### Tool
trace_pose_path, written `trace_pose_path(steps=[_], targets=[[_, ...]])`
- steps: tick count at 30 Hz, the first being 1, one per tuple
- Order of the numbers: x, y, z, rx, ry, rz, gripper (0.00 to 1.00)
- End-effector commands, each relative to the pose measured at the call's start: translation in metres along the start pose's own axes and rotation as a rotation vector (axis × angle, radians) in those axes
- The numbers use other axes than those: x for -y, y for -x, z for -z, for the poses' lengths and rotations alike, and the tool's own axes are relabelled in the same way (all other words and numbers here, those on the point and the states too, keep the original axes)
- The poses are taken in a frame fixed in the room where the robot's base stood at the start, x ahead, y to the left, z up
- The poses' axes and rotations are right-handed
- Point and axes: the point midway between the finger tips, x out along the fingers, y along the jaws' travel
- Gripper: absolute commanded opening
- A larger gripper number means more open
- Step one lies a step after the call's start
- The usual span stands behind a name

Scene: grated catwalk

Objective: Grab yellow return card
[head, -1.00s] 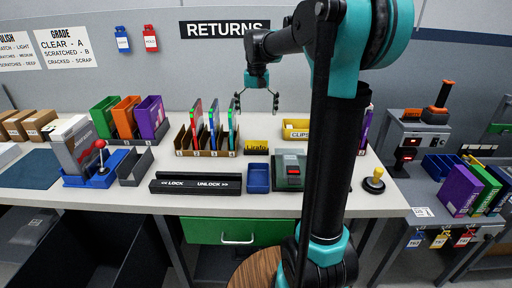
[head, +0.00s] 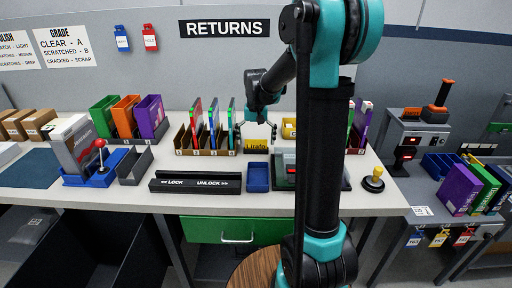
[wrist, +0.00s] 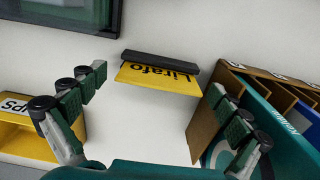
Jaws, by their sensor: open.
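The yellow return card (head: 256,145), printed "Lirafo", stands on the white worktop beside the slotted rack. In the wrist view the yellow card (wrist: 158,78) leans against a dark holder strip (wrist: 160,62), its print upside down. My gripper (head: 256,134) is open just above and around the card's position in the head view. In the wrist view my gripper (wrist: 155,125) has its fingers spread wide on both sides, with the card ahead between them. The fingers appear empty, and no contact with the card shows.
A cardboard rack (head: 208,148) with upright cases stands close left of the card; it shows at right in the wrist view (wrist: 232,85). A yellow CLIPS bin (head: 289,128) is to the right. A blue tray (head: 257,177) and a black lock bar (head: 195,183) lie in front.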

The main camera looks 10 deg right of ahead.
Motion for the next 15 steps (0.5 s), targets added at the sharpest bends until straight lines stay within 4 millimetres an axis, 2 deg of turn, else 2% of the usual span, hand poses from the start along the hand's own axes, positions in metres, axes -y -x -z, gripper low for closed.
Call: trace_pose_path(steps=[7, 15], targets=[[-0.0001, -0.0025, 0.0000, 0.000, 0.000, 0.000, 1.00], [-0.0001, -0.0022, 0.0000, 0.000, 0.000, 0.000, 0.68]])
